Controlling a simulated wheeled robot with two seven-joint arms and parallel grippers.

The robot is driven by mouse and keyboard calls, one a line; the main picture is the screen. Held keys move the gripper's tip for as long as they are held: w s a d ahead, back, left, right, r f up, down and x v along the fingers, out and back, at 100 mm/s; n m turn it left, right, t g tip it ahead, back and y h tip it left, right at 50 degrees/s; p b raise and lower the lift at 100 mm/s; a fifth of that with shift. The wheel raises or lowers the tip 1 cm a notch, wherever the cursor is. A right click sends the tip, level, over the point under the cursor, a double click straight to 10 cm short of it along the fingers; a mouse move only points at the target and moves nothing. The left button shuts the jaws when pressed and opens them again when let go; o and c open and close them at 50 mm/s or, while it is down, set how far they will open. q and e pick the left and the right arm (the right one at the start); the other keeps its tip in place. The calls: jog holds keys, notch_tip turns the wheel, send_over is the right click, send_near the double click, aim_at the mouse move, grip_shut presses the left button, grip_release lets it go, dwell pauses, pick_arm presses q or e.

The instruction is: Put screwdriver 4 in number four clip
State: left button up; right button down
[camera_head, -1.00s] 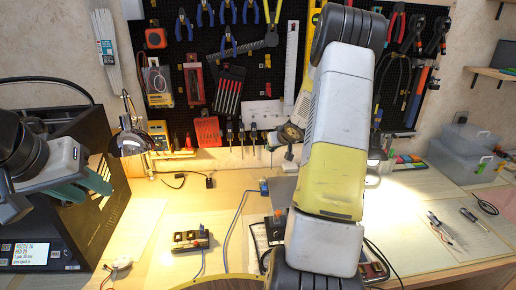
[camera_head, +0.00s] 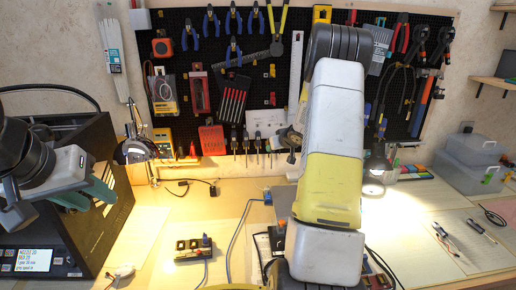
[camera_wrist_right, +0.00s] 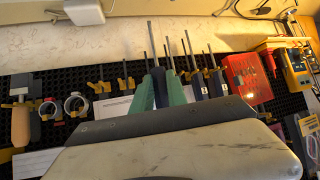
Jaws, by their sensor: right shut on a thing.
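In the head view my right gripper (camera_head: 290,138) is partly hidden by my own arm, just right of the hanging screwdrivers (camera_head: 246,142). In the right wrist view, upside down, several screwdrivers with dark handles (camera_wrist_right: 219,82) hang close beside the held one. Yellow clips (camera_wrist_right: 126,83) show on the pegboard (camera_wrist_right: 90,75); I cannot read their numbers. My left gripper (camera_head: 87,193) is open and empty at the left.
A red holder (camera_wrist_right: 247,78) is beside the screwdriver row. A black printer-like machine (camera_head: 80,235) stands below my left gripper. A desk lamp (camera_head: 135,150) is near the wall. The workbench (camera_head: 145,225) has open areas; clear boxes (camera_head: 470,165) are at right.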

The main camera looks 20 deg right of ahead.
jog(key=w+d, duration=0.1)
jog(key=w, duration=0.5)
jog(key=shift+w+d+f, duration=0.15)
jog(key=shift+w+d, duration=0.2)
dwell(0.3)
jog(key=shift+f, duration=0.1)
dwell(0.5)
jog(key=c, duration=1.2)
grip_release()
jog(key=shift+c, duration=0.2)
